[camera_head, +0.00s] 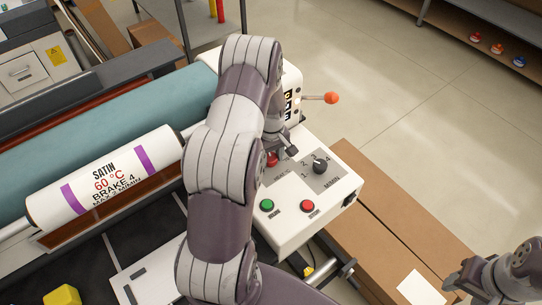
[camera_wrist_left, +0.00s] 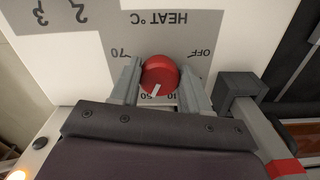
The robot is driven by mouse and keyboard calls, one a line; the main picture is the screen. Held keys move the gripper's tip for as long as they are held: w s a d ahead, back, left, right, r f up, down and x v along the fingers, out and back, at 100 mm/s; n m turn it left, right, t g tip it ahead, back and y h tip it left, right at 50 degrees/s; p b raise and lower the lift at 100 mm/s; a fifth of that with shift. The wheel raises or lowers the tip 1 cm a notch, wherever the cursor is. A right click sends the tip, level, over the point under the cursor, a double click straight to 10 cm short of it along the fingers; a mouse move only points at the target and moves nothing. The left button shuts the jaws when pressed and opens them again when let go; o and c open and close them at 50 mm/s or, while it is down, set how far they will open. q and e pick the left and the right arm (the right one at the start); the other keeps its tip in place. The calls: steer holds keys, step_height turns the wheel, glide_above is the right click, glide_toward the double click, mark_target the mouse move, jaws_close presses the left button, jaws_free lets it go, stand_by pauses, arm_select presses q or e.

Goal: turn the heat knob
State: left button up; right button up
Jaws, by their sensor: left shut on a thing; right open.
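The red heat knob (camera_wrist_left: 160,72) sits on a grey scale marked HEAT °C, upside down in the left wrist view. Its white pointer line points toward the bottom of that view, near partly hidden numbers; OFF is at right and 70 at left. My left gripper (camera_wrist_left: 160,88) is shut on the knob, one finger on each side. In the head view the knob (camera_head: 272,160) shows partly behind my left gripper (camera_head: 281,152), on the white control panel (camera_head: 285,228). My right gripper (camera_head: 453,284) is open and empty at the lower right, away from the panel.
A black numbered selector knob (camera_head: 320,166), a green button (camera_head: 267,205) and a red button (camera_head: 307,206) share the panel. An orange-ended lever (camera_head: 331,98) sticks out behind it. A roll labelled SATIN (camera_head: 105,180) lies left. A cardboard box (camera_head: 400,222) lies right.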

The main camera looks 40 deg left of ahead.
arm_select(q)
steer(key=shift+w+a+r, duration=0.1)
steer(key=shift+w, duration=0.05)
steer(key=o, duration=0.8)
steer(key=shift+o, duration=1.3)
steer(key=shift+a, duration=0.15)
steer(key=shift+a+f, duration=0.2)
step_height(320, 180, up, 13)
steer(key=b, duration=0.2)
steer(key=shift+f+b, duration=0.15)
steer(key=shift+b, duration=0.25)
arm_select(e)
steer(key=f, duration=0.2)
steer(key=shift+w+a+f, duration=0.2)
steer(key=shift+a+f, duration=0.15)
steer(key=shift+f, duration=0.05)
arm_select(q)
steer(key=shift+a, duration=0.1)
